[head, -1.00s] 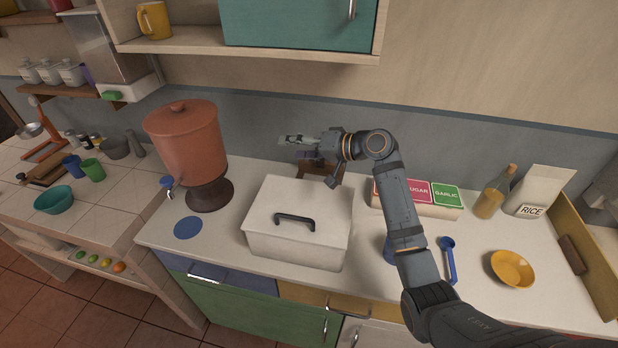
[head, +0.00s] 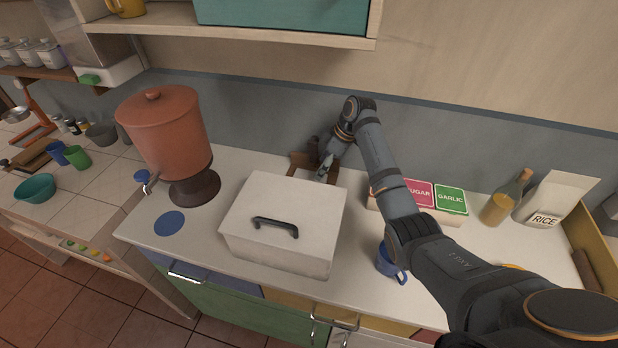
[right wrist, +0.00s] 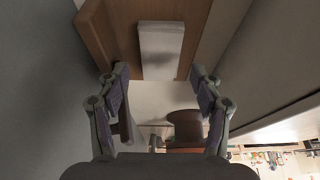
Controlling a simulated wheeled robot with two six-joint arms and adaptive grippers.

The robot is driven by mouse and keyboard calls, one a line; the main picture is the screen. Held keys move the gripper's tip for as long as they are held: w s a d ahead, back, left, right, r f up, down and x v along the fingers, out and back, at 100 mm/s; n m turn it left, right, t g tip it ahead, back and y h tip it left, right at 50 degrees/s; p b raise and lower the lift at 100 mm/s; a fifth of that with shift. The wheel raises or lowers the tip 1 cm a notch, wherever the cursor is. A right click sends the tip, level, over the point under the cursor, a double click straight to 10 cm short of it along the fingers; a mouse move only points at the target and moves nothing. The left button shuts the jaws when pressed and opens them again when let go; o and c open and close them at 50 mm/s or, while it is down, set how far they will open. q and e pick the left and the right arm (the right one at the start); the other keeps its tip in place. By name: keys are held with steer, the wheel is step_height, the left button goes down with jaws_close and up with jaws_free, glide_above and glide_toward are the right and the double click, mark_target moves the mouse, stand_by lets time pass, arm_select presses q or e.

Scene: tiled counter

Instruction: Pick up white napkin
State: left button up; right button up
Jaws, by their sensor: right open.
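The white napkin (right wrist: 160,48) shows in the right wrist view as a pale upright strip against a brown wooden holder (right wrist: 108,30). In the head view the holder (head: 300,160) stands behind the white lidded box; I cannot make out the napkin there. My right gripper (head: 325,170) points down at the holder, behind the box. In the right wrist view my right gripper (right wrist: 162,95) is open and empty, its fingers on either side of the napkin's near end. I cannot tell whether they touch it. My left gripper is not in view.
The white box (head: 285,200) with a black handle stands close in front of the holder. The wall (head: 270,125) is close behind. A terracotta dispenser (head: 165,135) stands left. A blue mug (head: 388,268), tins, a bottle (head: 507,195) and a rice bag (head: 556,198) are right.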

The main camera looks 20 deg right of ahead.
steer(key=shift+f, duration=0.3)
steer(key=x, duration=0.5)
steer(key=shift+w+a+p, duration=0.1)
steer(key=shift+a+p, duration=0.1)
steer(key=shift+p, duration=0.15)
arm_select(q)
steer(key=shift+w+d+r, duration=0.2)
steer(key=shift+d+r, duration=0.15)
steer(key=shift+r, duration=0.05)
arm_select(e)
steer(key=c, duration=0.8)
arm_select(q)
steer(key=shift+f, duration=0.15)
arm_select(e)
steer(key=shift+r, duration=0.15)
